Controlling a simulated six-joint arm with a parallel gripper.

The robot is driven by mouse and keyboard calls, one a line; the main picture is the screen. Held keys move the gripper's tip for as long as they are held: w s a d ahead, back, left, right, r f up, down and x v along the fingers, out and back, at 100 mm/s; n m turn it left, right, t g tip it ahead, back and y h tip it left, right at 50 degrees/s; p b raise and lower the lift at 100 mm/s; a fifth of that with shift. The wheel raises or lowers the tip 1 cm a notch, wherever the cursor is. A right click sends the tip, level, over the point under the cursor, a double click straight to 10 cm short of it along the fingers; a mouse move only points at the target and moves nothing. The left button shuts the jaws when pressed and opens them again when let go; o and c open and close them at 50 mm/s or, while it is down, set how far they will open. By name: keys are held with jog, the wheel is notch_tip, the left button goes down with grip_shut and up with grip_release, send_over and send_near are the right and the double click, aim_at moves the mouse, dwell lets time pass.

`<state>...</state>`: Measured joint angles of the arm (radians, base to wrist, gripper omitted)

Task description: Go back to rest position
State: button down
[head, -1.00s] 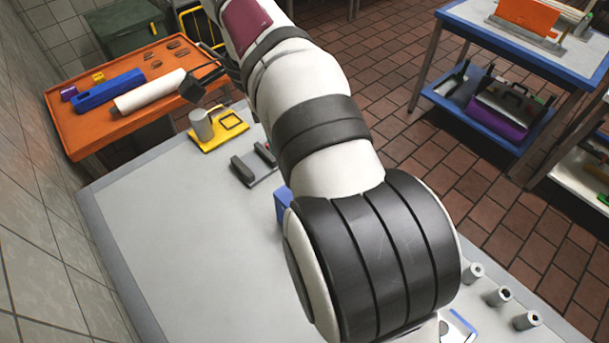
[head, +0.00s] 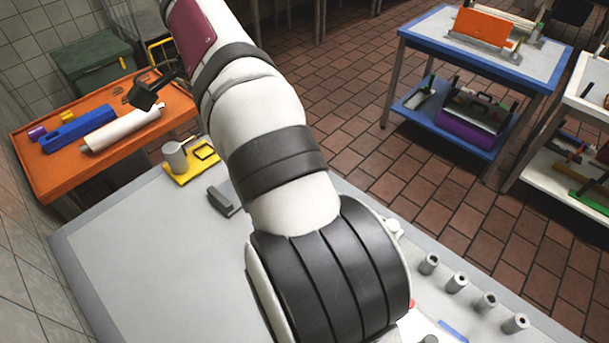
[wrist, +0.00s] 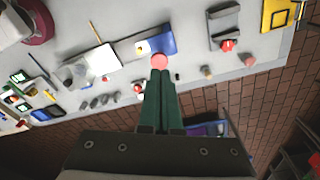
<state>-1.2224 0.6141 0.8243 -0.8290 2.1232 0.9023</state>
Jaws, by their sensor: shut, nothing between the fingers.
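My gripper (wrist: 160,78) shows in the wrist view with its two long dark green fingers together and nothing held between them. It hangs above the grey worktable (wrist: 190,78), and a round pink-red thing (wrist: 160,61) shows just beyond the fingertips; I cannot tell how far below it lies. In the head view my white and black arm runs from the bottom centre to the top left. A dark square part (head: 146,95) shows left of the arm over the orange table; I cannot tell whether it belongs to my gripper.
The grey worktable (head: 130,250) holds a yellow stand (head: 192,165) with a grey cylinder, a dark grey block (head: 224,201) and several grey cylinders at the right. An orange table (head: 60,175) stands at the left, a blue cart (head: 420,45) at the back right. Brick floor lies between.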

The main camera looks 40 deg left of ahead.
jog(key=w+d+g, duration=0.1)
jog(key=w+d, duration=0.3)
jog(key=d, duration=0.8)
jog(key=w+d, duration=0.4)
jog(key=d, duration=0.8)
jog(key=s+d+f+y, duration=0.2)
jog(key=s+d+f, duration=0.9)
jog(key=d, duration=0.5)
jog(key=shift+s+f+m, duration=0.15)
jog(key=shift+s+m, duration=0.25)
jog(key=shift+s, duration=0.7)
